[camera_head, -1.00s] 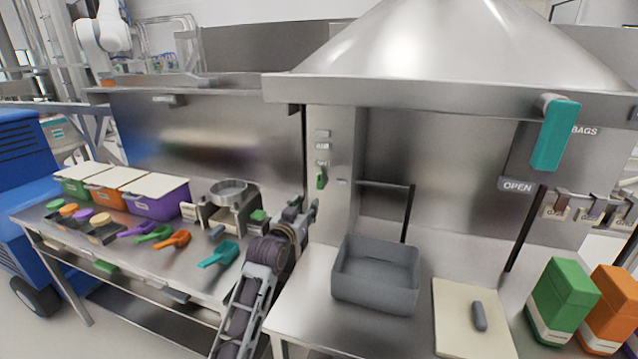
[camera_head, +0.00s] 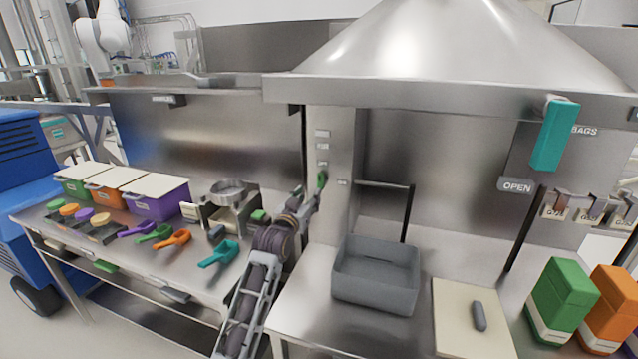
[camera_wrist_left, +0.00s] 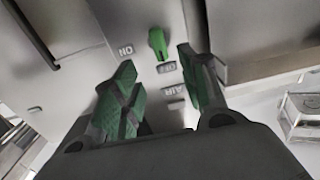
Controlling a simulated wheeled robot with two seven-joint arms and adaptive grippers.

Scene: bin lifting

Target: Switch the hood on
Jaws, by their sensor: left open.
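A small green knob (camera_head: 322,180) sits on the hood's left metal post, below several small labels. In the left wrist view the green knob (camera_wrist_left: 157,42) is on the panel with ON, OFF and AIR labels around it, and its narrow end extends toward the OFF label (camera_wrist_left: 166,68). My left gripper (camera_head: 316,194) is at the post, just below the knob in the head view. In the wrist view the left gripper (camera_wrist_left: 157,60) has its two green-padded fingers open, with the knob just beyond the gap between the fingertips. I cannot see contact. My right gripper is not in view.
A grey bin (camera_head: 375,295) and a cutting board (camera_head: 455,330) are on the counter right of my left arm. On the left table (camera_head: 130,262) are lidded boxes and coloured scoops.

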